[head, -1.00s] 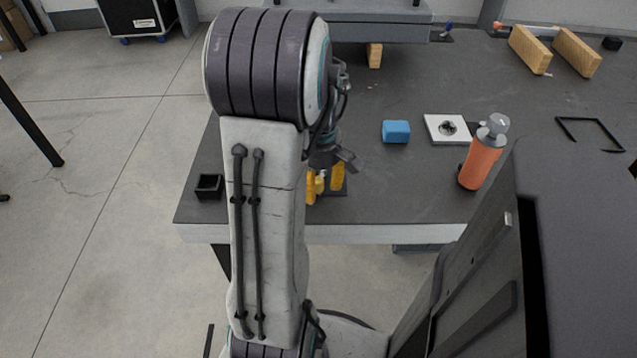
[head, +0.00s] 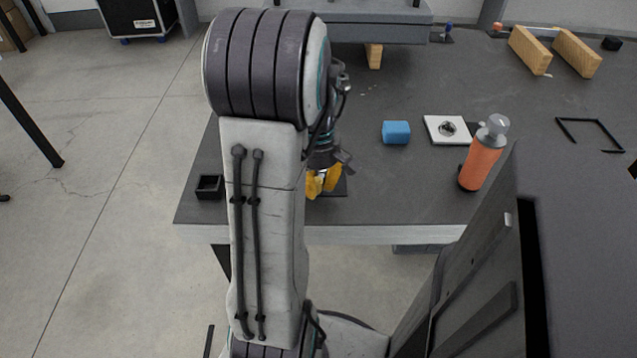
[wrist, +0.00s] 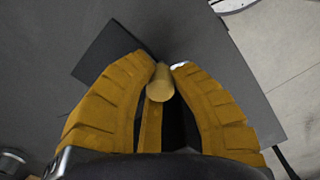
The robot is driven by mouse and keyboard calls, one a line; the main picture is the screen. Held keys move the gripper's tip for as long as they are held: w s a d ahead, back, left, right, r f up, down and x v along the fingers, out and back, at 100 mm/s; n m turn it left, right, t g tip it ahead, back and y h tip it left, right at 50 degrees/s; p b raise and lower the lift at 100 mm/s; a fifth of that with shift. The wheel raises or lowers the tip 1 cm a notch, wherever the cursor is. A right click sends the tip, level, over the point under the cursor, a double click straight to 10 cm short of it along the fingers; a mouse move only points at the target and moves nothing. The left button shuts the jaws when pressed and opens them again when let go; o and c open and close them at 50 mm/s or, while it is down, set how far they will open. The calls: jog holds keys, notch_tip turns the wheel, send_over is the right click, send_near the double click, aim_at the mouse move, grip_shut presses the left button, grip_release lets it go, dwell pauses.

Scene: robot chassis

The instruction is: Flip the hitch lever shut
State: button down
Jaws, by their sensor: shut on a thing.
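The hitch lever shows in the wrist view as a yellow rod with a round end (wrist: 160,83) between the fingertips of my gripper (wrist: 164,74). My gripper's yellow fingers are closed in on this end from both sides. In the head view my gripper (head: 322,183) is low over the near part of the table, partly behind my arm. A dark flat plate (wrist: 105,58) lies under the lever. The lever's pivot and most of its mount are hidden by the fingers, so its exact tilt cannot be told.
A small black open box (head: 209,187) sits left of my arm near the table edge (head: 380,232). The table between gripper and bottle is clear.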

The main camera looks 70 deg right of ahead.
jog(key=shift+w+f+m, duration=0.1)
jog(key=shift+w+m, duration=0.5)
jog(key=shift+m, duration=0.5)
jog(key=shift+a, duration=0.1)
jog(key=c, duration=1.1)
grip_release()
notch_tip(320, 180, up, 12)
